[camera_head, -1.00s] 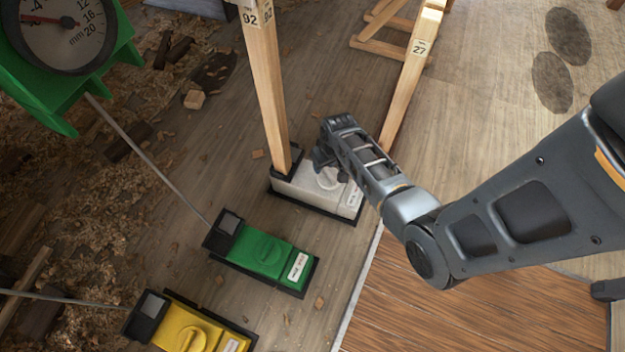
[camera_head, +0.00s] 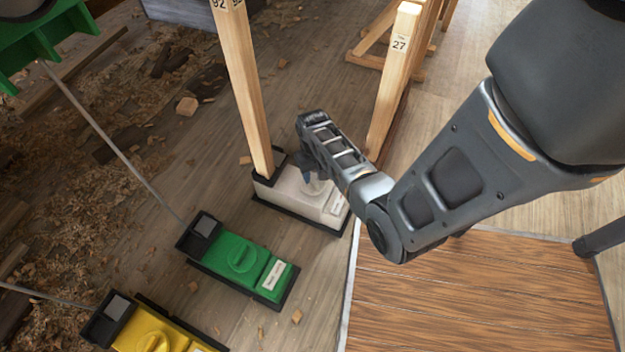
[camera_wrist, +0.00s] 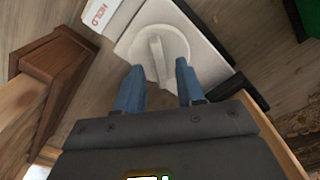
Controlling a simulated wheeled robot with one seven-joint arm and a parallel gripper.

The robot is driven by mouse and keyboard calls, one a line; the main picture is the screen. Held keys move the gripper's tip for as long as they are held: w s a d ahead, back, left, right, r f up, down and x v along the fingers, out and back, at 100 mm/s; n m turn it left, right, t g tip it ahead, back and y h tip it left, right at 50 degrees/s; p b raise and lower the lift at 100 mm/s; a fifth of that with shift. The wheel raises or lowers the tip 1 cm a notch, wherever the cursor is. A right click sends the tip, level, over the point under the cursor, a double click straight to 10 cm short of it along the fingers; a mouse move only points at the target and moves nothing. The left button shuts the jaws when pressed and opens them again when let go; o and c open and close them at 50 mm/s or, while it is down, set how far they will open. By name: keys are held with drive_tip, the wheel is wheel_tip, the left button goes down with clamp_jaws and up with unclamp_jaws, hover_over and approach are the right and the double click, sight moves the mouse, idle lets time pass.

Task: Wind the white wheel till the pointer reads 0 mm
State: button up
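The white wheel (camera_wrist: 172,38) is a round disc with a raised bar grip (camera_wrist: 157,60) on top of a white box (camera_head: 325,205). In the head view my arm mostly hides the wheel. My gripper (camera_wrist: 159,66) is open, its two blue fingers pointing at the wheel, one to each side of the bar's near end. I cannot tell whether the fingers touch the wheel. The gripper also shows in the head view (camera_head: 308,178), over the white box. Only a sliver of the dial (camera_head: 22,8) shows at the top left; its pointer is out of view.
A green box (camera_head: 238,256) and a yellow box (camera_head: 150,330), each with its own wheel, stand to the lower left with rods. A wooden post (camera_head: 248,90) rises beside the white box. Another post (camera_head: 388,90) stands behind my gripper. Wood shavings (camera_head: 90,190) litter the left.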

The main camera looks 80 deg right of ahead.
drive_tip(key=shift+f+b, duration=0.35)
drive_tip(key=shift+f, duration=0.75)
clamp_jaws()
